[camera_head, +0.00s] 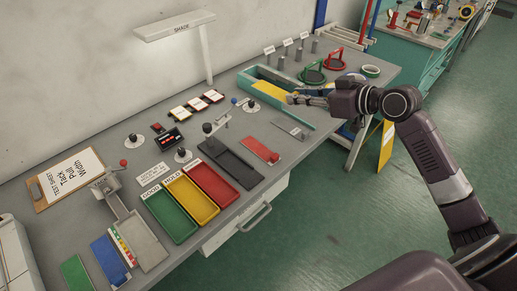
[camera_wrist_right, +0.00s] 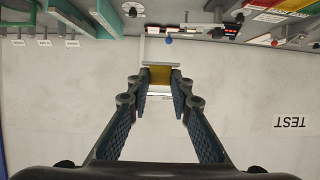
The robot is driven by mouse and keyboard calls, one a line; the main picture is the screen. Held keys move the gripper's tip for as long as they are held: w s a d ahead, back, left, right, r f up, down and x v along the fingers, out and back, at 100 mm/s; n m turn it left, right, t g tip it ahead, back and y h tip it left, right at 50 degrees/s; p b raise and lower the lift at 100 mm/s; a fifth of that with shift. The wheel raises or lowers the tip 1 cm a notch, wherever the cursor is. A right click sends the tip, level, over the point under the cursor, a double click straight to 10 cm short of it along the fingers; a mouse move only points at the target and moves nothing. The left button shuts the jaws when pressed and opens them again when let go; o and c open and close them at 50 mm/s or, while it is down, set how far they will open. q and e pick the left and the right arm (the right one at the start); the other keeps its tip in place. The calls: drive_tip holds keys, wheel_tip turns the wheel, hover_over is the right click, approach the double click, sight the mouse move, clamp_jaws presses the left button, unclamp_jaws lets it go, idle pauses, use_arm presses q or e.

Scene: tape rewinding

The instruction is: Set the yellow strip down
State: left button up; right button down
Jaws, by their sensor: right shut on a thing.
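The yellow strip (camera_head: 270,89) shows flat over the teal open-topped box (camera_head: 249,82) at the back of the bench. My right gripper (camera_head: 294,98) reaches in from the right, and its fingertips are at the strip's near right end. In the right wrist view the fingers of my right gripper (camera_wrist_right: 160,90) are shut on the yellow strip (camera_wrist_right: 160,76), which shows as a short yellow patch between the tips. I cannot tell whether the strip touches the box. My left gripper is not in view.
Red (camera_head: 211,183), yellow (camera_head: 192,200) and green (camera_head: 172,216) trays stand at the bench's front. A dark tray (camera_head: 232,162) and red strip (camera_head: 262,150) lie nearer the box. Green and red round stands (camera_head: 312,75) are behind my gripper.

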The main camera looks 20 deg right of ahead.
drive_tip(key=p, duration=0.1)
hover_over(293, 153)
wheel_tip(293, 153, down, 15)
drive_tip(key=shift+r, duration=0.1)
wheel_tip(293, 153, down, 5)
drive_tip(key=shift+f, duration=0.1)
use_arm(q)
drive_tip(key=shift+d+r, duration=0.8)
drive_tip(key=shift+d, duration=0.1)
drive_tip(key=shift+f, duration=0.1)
use_arm(e)
drive_tip(key=shift+f, duration=0.15)
drive_tip(key=c, duration=1.7)
unclamp_jaws()
drive_tip(key=shift+c, duration=0.2)
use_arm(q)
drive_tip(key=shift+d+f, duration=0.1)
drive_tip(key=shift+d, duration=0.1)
